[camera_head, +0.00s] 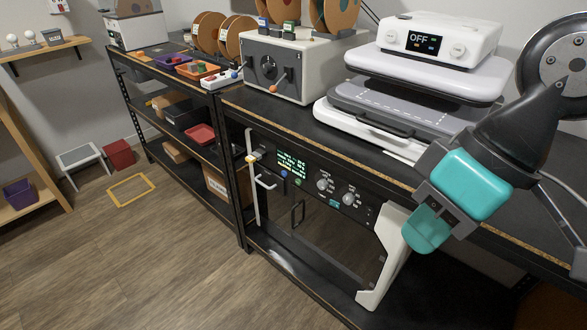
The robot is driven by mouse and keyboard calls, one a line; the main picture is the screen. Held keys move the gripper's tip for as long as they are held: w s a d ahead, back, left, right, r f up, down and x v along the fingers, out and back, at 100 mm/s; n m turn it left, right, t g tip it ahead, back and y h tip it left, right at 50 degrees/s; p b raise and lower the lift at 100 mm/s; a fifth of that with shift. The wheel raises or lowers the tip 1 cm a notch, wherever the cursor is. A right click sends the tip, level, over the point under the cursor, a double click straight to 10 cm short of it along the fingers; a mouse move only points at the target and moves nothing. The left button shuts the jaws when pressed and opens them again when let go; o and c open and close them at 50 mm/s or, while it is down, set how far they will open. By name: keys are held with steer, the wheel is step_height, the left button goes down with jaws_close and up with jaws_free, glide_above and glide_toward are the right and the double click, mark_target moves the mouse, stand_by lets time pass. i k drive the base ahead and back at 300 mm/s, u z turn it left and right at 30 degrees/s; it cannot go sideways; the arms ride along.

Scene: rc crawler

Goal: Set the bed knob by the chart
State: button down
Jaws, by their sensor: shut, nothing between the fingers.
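Two round pale knobs sit on the dark front panel under the bench: a left knob (323,184) and a right knob (349,198). Their small labels are too small to read, so I cannot tell which is the bed knob. A lit display (292,163) with rows of green and yellow text is left of them; it may be the chart, but its text is unreadable. My gripper (427,232), teal and grey, is shut and empty. It appears to the right of the knobs, apart from them, in front of the bench edge.
A white heat press (440,38) reading OFF and a grey box (290,62) stand on the bench. A white angled bracket (384,258) flanks the panel at right. A handle (265,180) sticks out at left.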

mark_target(349, 199)
steer(key=z, duration=3)
steer(key=k, duration=1.3)
steer(key=u, duration=2.5)
